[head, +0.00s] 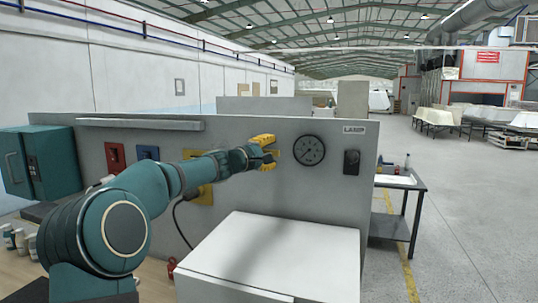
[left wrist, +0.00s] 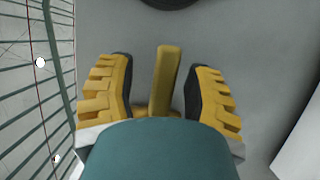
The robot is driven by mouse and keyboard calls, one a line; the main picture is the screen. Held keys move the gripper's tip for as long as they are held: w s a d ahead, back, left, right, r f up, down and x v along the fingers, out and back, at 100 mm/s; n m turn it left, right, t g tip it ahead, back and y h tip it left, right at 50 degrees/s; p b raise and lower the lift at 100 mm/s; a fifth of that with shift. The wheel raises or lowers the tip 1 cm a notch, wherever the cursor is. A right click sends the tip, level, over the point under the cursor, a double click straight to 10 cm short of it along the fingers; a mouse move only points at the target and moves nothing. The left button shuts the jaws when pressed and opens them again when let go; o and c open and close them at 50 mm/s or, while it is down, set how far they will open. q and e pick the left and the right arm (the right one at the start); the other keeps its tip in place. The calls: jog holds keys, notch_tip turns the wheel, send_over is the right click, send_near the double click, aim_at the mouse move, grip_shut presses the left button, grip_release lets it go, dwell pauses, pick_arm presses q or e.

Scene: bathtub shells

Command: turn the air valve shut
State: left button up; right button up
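The air valve shows as a yellow lever (left wrist: 168,75) in the left wrist view, standing out from the grey panel. My left gripper (head: 267,153) is at the panel, just left of the round gauge. In the left wrist view its two yellow fingers with dark pads (left wrist: 158,68) are open, one on each side of the lever. Gaps show between the lever and both pads. The lever's base is partly hidden behind my wrist. In the head view the gripper mostly covers the valve. My right gripper is not in view.
A dark round gauge (head: 309,150) and a black switch box (head: 351,162) are on the panel (head: 325,185) to the right. Red (head: 115,157) and blue (head: 148,153) plates are to the left. A white box (head: 270,262) stands in front. A side table (head: 400,183) is at right.

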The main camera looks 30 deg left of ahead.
pick_arm(q)
jog(key=s+a, duration=0.2)
jog(key=s, duration=1)
jog(key=shift+f, duration=0.15)
dwell(0.5)
